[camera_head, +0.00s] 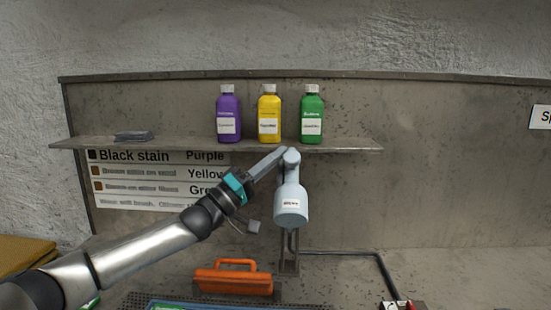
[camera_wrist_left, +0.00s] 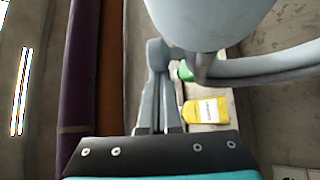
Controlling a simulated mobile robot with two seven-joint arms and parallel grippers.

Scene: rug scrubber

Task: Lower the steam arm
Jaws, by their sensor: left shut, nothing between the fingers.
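The steam arm (camera_head: 291,200) is pale blue-grey, with a rounded, labelled head hanging below a joint just under the shelf. A dark stand and hose show beneath it. In the left wrist view the steam arm (camera_wrist_left: 205,20) fills the top, with a curved grey part running to the right. My left gripper (camera_head: 283,153) is shut and empty, its fingertips at the upper joint of the steam arm. In the left wrist view my left gripper (camera_wrist_left: 158,75) points up toward the grey part; whether it touches is unclear. My right gripper is out of view.
A shelf (camera_head: 350,145) holds purple (camera_head: 228,115), yellow (camera_head: 269,115) and green (camera_head: 312,115) bottles close above the gripper. A stain chart (camera_head: 150,185) hangs behind my arm. An orange-handled brush (camera_head: 232,280) lies below. A dark pipe (camera_head: 345,253) runs right.

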